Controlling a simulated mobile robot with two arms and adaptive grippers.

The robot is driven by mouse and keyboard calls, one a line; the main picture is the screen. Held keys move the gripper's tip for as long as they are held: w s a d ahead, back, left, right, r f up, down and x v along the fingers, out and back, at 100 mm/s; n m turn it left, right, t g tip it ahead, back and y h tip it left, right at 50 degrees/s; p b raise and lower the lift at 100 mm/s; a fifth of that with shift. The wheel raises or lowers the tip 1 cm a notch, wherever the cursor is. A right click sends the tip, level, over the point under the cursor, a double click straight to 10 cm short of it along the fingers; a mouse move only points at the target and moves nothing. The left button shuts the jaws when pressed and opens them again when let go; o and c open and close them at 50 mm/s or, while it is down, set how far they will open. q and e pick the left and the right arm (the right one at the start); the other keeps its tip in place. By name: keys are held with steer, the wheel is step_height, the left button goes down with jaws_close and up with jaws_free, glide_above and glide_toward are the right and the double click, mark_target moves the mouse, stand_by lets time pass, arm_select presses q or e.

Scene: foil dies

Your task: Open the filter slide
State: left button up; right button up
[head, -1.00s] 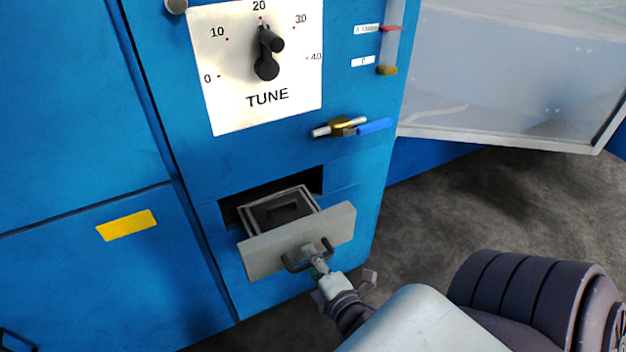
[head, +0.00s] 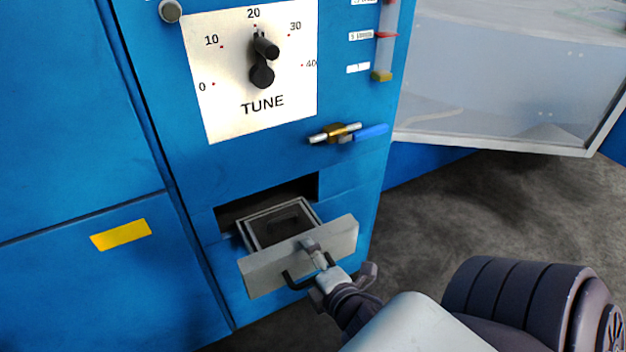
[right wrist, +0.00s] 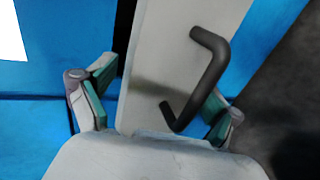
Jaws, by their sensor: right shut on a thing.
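The filter slide is a drawer with a pale grey front plate (head: 275,272) and a dark framed tray (head: 280,226). It stands out of a dark slot low in the blue cabinet. A black bar handle (head: 295,285) is on the front plate; it also shows large in the right wrist view (right wrist: 208,82). My right gripper (head: 312,254) is at the handle, shut on it, with its tip overlapping the front plate. In the right wrist view its green-padded fingers (right wrist: 155,103) show on both sides of the handle. My left gripper is in neither view.
Above the slide are a TUNE dial (head: 262,60), a brass valve with a blue lever (head: 370,133) and a sight tube (head: 387,45). A framed clear panel (head: 500,75) stands open at right. Dark floor (head: 450,205) lies clear below it.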

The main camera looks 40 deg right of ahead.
steer(key=shift+s+a+r, duration=0.1)
steer(key=shift+s+r, duration=0.75)
steer(key=shift+s, duration=0.25)
steer(key=shift+c, duration=1.3)
steer(key=shift+v, duration=0.95)
steer(key=shift+c, duration=1)
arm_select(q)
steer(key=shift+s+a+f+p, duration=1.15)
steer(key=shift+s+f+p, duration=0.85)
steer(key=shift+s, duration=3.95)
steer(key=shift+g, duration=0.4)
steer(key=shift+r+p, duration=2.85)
arm_select(e)
steer(key=f+v, duration=0.2)
steer(key=v, duration=0.9)
steer(key=shift+s+a, duration=0.2)
steer(key=shift+s, duration=0.4)
